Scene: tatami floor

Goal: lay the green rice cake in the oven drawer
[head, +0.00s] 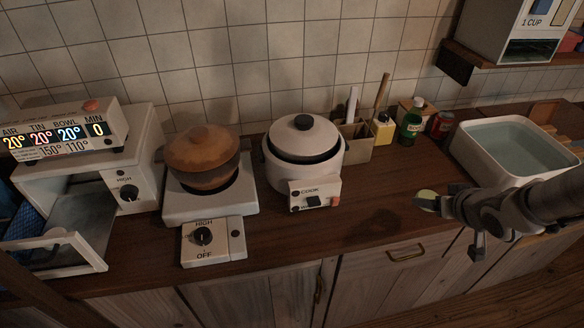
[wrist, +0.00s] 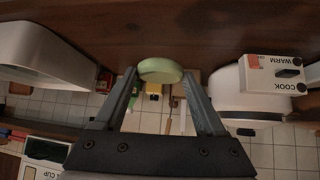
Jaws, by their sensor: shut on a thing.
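My gripper (head: 432,205) is at the right of the head view, above the wooden counter. It is shut on the green rice cake (head: 427,194), a small pale green disc. In the wrist view the rice cake (wrist: 160,70) sits between the fingertips of my gripper (wrist: 160,76). The white oven (head: 140,125) stands at the far left of the counter. Its drawer (head: 88,252) is pulled out at the front, with a pale front panel and a grey surface inside. The drawer is far to the left of my gripper.
A burner with a brown lidded pot (head: 203,160) and a white rice cooker (head: 303,155) stand between the oven and my gripper. A utensil holder (head: 355,140), green bottle (head: 412,120) and red can (head: 441,125) stand behind. A white water basin (head: 470,160) is right. Counter below the gripper is clear.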

